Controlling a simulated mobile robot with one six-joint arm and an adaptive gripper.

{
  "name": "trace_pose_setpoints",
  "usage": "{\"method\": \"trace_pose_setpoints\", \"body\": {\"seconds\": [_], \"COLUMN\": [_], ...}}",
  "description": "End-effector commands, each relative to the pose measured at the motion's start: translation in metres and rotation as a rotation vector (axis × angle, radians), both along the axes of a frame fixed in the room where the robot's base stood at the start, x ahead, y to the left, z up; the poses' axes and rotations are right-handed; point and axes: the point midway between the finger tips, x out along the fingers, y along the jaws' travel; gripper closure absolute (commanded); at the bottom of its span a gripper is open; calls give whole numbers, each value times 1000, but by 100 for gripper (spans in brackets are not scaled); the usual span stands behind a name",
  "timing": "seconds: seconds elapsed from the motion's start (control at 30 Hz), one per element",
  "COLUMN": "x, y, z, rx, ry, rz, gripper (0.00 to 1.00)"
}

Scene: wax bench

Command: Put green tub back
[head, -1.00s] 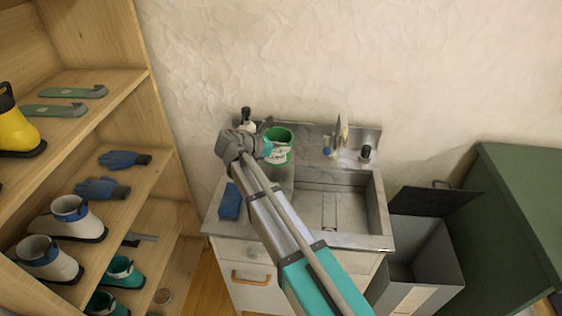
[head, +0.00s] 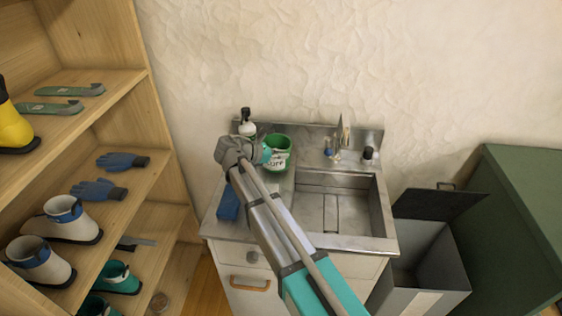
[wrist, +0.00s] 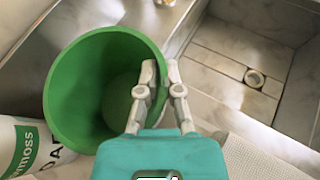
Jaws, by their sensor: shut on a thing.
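The green tub (head: 277,154) is open-topped, with a white label, and is at the back left of the sink unit, left of the basin. My gripper (head: 266,153) is shut on the tub's rim from the side. In the wrist view, the tub (wrist: 85,85) looks empty, and my gripper's fingers (wrist: 158,88) pinch its right wall, one finger inside and one outside. I cannot tell whether the tub's base touches the counter.
A blue sponge (head: 229,203) lies at the counter's left. The basin (head: 356,203) is empty. The tap (head: 345,134) is behind it. A grey open bin (head: 433,262) stands right; shelves of boots stand left.

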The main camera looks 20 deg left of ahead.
Motion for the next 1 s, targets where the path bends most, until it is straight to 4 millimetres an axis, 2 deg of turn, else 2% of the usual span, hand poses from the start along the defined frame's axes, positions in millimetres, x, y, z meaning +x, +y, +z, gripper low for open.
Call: {"method": "trace_pose_setpoints", "body": {"seconds": [0.03, 0.13, 0.57, 0.6, 0.77, 1.0], "x": [0, 0, 0, 0, 1, 1], "y": [0, 0, -1, -1, -1, -1], "z": [-8, -11, -12, -12, -12, -12], "rx": [0, 0, 0, 0, 0, 0], "ry": [0, 0, 0, 0, 0, 0], "rz": [0, 0, -1, -1, -1, -1], "gripper": [100, 100, 100, 87, 57, 56]}}
